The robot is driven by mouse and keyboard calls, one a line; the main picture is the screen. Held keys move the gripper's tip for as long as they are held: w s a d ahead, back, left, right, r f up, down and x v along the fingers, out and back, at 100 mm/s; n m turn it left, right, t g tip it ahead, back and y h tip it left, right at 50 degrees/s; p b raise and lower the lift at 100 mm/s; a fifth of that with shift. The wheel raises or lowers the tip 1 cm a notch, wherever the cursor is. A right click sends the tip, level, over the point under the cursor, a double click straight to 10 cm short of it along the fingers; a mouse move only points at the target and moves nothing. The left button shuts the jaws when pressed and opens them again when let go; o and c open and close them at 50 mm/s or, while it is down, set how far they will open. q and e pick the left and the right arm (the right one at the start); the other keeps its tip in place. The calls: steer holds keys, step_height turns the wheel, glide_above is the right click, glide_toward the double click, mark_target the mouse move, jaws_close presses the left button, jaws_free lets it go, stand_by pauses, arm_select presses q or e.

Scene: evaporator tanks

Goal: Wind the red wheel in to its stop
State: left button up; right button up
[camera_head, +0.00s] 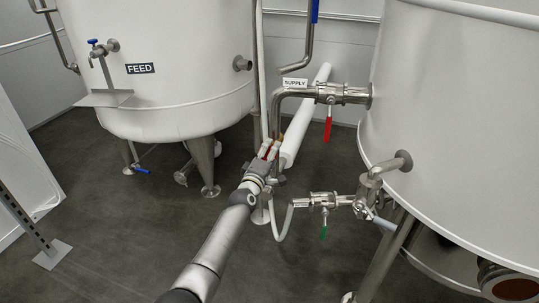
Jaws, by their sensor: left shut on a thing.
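My left gripper (269,151) is at the end of the arm that rises from the bottom of the head view. It is shut at the pipework between the two tanks. Small bits of red show at its fingers, which I take to be the red wheel (265,150). The gripper hides most of the wheel, so its turn and its stop cannot be made out. My right gripper is not in view.
The FEED tank (185,75) stands at left and another large tank (460,130) at right. A SUPPLY pipe valve with a red lever (327,129) and a lower valve with a green lever (323,228) sit just right of my gripper.

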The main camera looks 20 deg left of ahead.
arm_select(q)
steer(key=shift+f, duration=0.15)
steer(key=o, duration=1)
steer(key=shift+s, duration=0.45)
steer(key=s, duration=1.1)
steer(key=shift+a, duration=0.2)
steer(key=shift+s, duration=0.1)
